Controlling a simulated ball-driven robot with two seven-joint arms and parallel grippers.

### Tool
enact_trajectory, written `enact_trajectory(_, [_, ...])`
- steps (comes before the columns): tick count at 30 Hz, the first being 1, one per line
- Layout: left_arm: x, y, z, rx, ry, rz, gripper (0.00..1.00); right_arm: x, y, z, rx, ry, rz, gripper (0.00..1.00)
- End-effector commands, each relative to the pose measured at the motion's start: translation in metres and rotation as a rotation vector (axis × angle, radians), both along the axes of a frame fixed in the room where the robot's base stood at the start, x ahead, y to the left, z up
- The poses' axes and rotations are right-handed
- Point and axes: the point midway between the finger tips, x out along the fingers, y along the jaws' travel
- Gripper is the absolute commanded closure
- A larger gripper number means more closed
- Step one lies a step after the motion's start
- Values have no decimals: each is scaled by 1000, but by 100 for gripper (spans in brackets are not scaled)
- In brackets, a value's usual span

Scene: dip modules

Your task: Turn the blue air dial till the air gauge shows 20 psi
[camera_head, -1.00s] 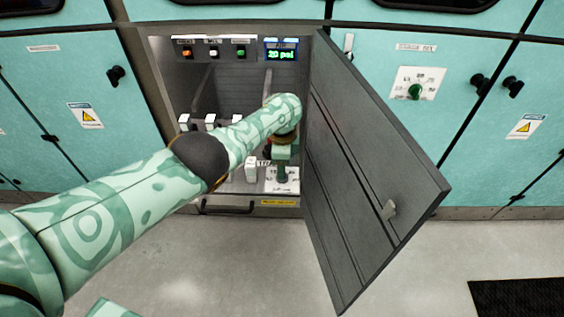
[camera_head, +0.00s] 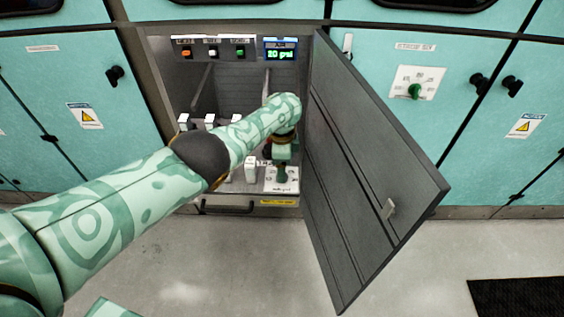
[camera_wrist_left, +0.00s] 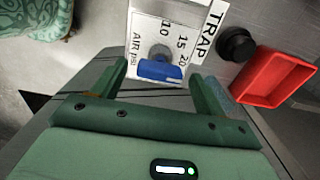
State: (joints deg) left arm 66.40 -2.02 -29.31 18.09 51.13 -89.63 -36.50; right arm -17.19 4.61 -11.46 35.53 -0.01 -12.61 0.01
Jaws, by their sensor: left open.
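The blue air dial (camera_wrist_left: 160,71) shows in the left wrist view on a white plate (camera_wrist_left: 146,27) marked AIR psi, with 10, 15 and 20 on it. My left gripper (camera_wrist_left: 157,76) is open, with one finger on each side of the dial and a visible gap to it. In the head view my left gripper (camera_head: 282,174) is low inside the open cabinet over the white plate and hides the dial. The air gauge (camera_head: 280,54) at the cabinet's upper right reads 20 psi. My right gripper is not in view.
The dark cabinet door (camera_head: 372,180) stands open just right of my left arm. White levers (camera_head: 210,121) stand in the cabinet beside the arm. A red open box shape (camera_wrist_left: 275,76) and a black knob (camera_wrist_left: 236,44) lie right of the dial in the wrist view.

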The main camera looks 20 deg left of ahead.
Motion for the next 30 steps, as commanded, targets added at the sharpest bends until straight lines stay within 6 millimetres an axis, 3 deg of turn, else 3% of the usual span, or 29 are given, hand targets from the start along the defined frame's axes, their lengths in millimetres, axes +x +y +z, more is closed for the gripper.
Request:
enact_trajectory(5, [1, 0, 26, 0, -5, 0, 27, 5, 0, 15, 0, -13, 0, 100])
enact_trajectory(12, [1, -1, 95, -1, -8, 0, 27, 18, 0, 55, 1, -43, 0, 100])
enact_trajectory(18, [1, -1, 141, -2, -5, 0, 27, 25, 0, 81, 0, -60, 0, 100])
enact_trajectory(24, [1, 0, 161, -1, -1, 0, 27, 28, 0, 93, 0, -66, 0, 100])
enact_trajectory(30, [1, 0, 162, 0, 1, 0, 27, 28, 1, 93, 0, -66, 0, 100])
